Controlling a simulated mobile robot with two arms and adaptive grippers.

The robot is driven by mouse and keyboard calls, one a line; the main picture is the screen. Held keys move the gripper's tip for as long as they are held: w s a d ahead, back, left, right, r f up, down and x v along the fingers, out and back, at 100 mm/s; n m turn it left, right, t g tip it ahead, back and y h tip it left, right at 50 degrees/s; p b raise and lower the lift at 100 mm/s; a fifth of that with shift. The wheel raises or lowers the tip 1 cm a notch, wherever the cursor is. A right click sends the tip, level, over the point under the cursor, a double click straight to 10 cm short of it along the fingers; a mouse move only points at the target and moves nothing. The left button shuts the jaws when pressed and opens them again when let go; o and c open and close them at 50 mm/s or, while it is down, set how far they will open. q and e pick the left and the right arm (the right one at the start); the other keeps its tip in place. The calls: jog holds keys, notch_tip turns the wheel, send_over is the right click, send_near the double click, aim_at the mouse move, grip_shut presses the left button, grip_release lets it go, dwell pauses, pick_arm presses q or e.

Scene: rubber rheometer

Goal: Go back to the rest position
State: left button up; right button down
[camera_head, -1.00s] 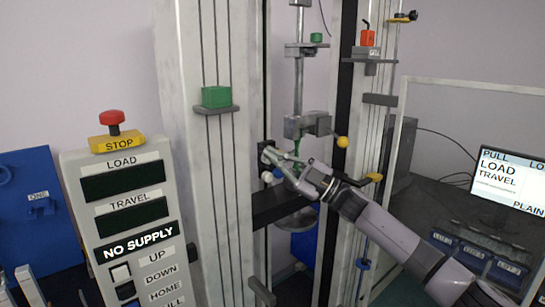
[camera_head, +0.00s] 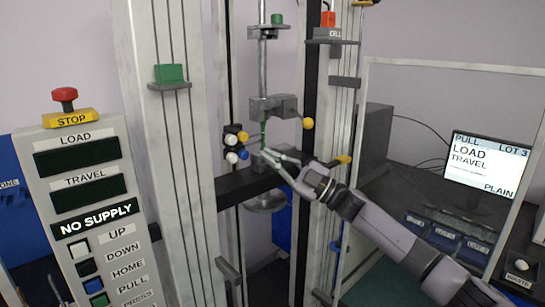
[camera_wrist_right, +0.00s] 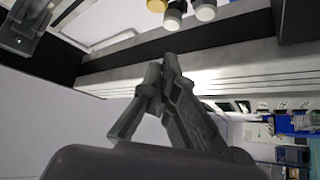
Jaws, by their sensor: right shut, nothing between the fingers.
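My right gripper (camera_head: 268,156) is shut and empty, in front of the test frame just right of a black block with several coloured knobs (camera_head: 236,142). In the right wrist view its fingertips (camera_wrist_right: 165,70) are together, with the knobs (camera_wrist_right: 176,10) beyond them and apart from them. A thin green strip (camera_head: 263,133) hangs below the grey upper clamp (camera_head: 273,108); its lower end is near my fingertips in the picture, and contact cannot be told. Pale prongs (camera_head: 60,290) at the lower left may be my left gripper; its state is unclear.
The control console (camera_head: 85,190) with its red stop button (camera_head: 65,98) stands at left. A clear panel (camera_head: 440,70), a monitor (camera_head: 489,165) and blue bins (camera_head: 443,237) are at right.

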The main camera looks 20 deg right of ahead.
jog(key=w+d+f+m+t+h, duration=0.15)
jog(key=f+m+h, duration=0.35)
jog(key=f, duration=1)
jog(key=w+d+f+m+t+h, duration=0.1)
jog(key=w+d+f+m+h, duration=0.35)
jog(key=f, duration=1.15)
jog(key=s+f+m+g+h, duration=0.2)
jog(key=s+f, duration=0.3)
jog(key=f, duration=0.4)
jog(key=s+f+m+g+h, duration=0.15)
jog(key=s+f, duration=0.35)
jog(key=f, duration=0.5)
jog(key=s+f+m+g+h, duration=0.1)
jog(key=s+f+m+h, duration=0.15)
jog(key=s+f, duration=0.5)
jog(key=s+a+f+m+g+h, duration=0.25)
jog(key=s+f+g, duration=0.35)
jog(key=s+f, duration=1.65)
jog(key=s+a+f+g, duration=0.2)
jog(key=s+f+g, duration=0.1)
jog(key=s, duration=1)
jog(key=s+a+f+g+b, duration=0.1)
jog(key=s+a+f+g, duration=0.2)
jog(key=s, duration=1)
jog(key=shift+s, duration=0.35)
